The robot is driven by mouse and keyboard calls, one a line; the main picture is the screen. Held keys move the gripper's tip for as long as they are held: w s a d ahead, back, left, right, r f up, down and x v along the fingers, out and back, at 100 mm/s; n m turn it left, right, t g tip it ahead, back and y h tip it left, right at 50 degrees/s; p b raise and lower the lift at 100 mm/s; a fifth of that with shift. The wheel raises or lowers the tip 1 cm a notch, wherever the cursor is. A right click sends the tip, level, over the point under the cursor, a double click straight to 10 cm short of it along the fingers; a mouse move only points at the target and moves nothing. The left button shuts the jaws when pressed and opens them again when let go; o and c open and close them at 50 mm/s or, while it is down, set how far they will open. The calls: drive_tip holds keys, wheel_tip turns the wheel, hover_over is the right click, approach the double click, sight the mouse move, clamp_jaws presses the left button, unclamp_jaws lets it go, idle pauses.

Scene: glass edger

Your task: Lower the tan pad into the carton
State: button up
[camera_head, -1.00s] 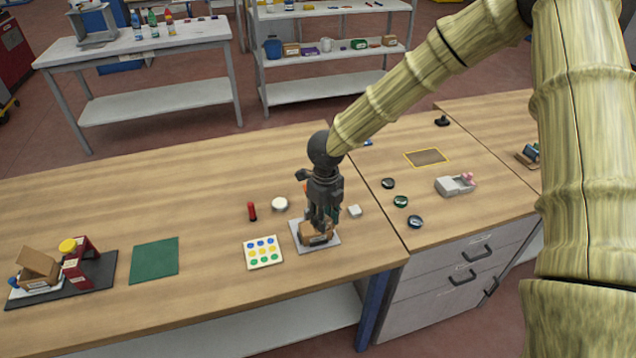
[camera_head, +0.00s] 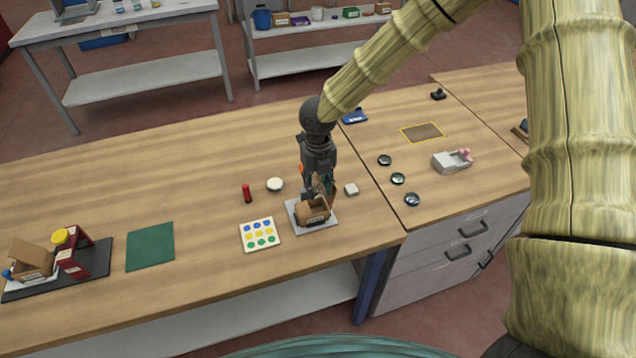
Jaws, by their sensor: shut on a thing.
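The brown carton (camera_head: 313,217) stands open-topped on a light grey plate (camera_head: 329,222) near the front edge of the wooden bench. My gripper (camera_head: 319,188) points down just above the carton's opening, over its back part. It is shut on a small tan piece, the tan pad (camera_head: 320,184), which shows only partly between the fingers. The pad's lower edge is at about the carton's rim; I cannot tell whether it is inside. The inside of the carton is mostly hidden.
Left of the carton lie a board with coloured dots (camera_head: 260,234), a red cylinder (camera_head: 247,193) and a white disc (camera_head: 275,184). A green mat (camera_head: 150,246) and a second carton (camera_head: 32,258) are farther left.

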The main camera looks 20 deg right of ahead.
sight(318, 198)
drive_tip(key=shift+f+b, duration=2)
drive_tip(key=shift+f, duration=1.2)
drive_tip(key=o, duration=0.7)
drive_tip(key=shift+o, duration=0.2)
drive_tip(key=shift+r, duration=0.2)
drive_tip(key=shift+r+p, duration=3.95)
drive_tip(key=shift+r, duration=0.4)
